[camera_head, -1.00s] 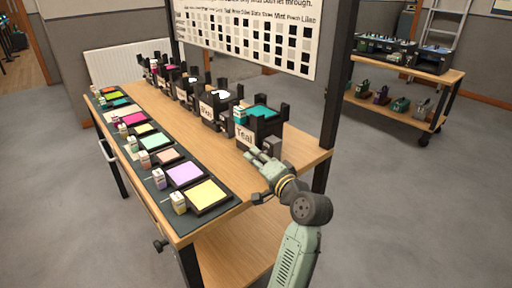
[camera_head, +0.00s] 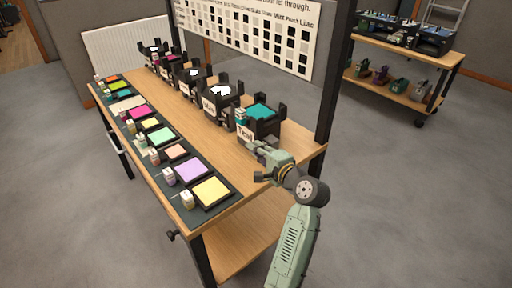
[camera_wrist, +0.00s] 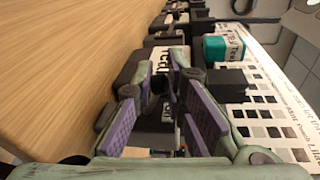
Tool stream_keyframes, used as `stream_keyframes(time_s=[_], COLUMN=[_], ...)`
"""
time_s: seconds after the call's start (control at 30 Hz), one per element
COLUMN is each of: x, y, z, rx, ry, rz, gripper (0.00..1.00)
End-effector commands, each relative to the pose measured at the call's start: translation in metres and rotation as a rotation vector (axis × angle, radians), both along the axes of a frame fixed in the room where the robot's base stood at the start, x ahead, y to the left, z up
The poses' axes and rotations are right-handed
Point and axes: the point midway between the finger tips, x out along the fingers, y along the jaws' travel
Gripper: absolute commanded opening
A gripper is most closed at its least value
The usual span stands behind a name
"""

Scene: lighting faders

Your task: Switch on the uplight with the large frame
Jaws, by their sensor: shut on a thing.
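The nearest uplight (camera_head: 262,126) is a black box with a teal top and a label reading "Teal". It stands at the near right end of the row on the table. My gripper (camera_head: 254,146) is at its front, by the label. In the wrist view my gripper (camera_wrist: 160,82) has its purple-padded fingers around a small dark part (camera_wrist: 158,84) of this uplight, which the fingers partly hide. The label (camera_wrist: 141,76) also shows there. A white-topped uplight (camera_head: 221,100) stands beside it, with several more behind. I cannot tell which has the large frame.
A dark mat (camera_head: 218,207) with several coloured squares and small tagged blocks runs along the table's left edge. A chart board (camera_head: 250,30) and black post (camera_head: 335,85) stand behind the uplights. Bare wood (camera_head: 200,137) lies between mat and uplights. A shelf cart (camera_head: 400,90) stands behind.

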Motion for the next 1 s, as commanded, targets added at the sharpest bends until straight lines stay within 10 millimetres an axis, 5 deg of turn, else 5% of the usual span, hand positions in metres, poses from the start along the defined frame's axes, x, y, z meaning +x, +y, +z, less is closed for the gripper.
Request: stream_keyframes(time_s=[0.37, 0.4, 0.73, 1.0], x=[-0.0001, -0.0001, -0.0001, -0.0001], y=[-0.0043, -0.0044, -0.0017, -0.0007], z=[-0.0042, -0.0043, -0.0018, -0.001], rx=[0.001, 0.001, 0.001, 0.002], ry=[0.01, 0.01, 0.006, 0.004], rz=[-0.008, -0.008, -0.003, -0.001], gripper=[0.0, 0.13, 0.35, 0.36])
